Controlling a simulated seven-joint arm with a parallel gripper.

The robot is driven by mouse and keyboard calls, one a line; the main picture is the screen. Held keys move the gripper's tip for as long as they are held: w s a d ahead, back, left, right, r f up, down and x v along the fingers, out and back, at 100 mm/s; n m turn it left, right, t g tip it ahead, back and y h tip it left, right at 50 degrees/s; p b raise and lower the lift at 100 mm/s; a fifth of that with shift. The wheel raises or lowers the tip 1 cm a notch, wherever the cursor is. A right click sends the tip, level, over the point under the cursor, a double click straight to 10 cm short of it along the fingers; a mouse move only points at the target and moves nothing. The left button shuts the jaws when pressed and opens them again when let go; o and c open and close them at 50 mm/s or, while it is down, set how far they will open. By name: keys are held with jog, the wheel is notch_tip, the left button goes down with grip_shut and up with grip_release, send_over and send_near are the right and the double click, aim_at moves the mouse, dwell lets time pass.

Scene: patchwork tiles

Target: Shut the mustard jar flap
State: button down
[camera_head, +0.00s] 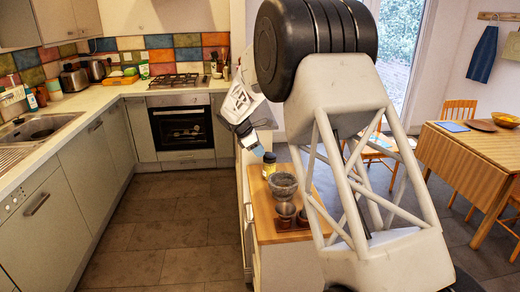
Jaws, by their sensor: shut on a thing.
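The gripper is shut on the jar's flap, though the contact is very small in the picture. The angle of the flap cannot be made out.
A grey stone bowl (284,185) stands just in front of the jar. Small brown pots (286,214) stand nearer on the counter. My own arm covers the counter's right side. The tiled floor (165,225) to the left is clear. A wooden table (470,150) stands at the right.

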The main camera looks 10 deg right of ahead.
jog(key=shift+a+f+h, duration=0.25)
jog(key=shift+f+h, duration=0.55)
jog(key=shift+h, duration=0.5)
jog(key=c, duration=1)
grip_release()
jog(key=shift+c, duration=0.2)
jog(key=shift+a+r, duration=0.1)
jog(key=v, duration=0.7)
jog(key=shift+a+r, duration=0.2)
jog(key=shift+r, duration=0.05)
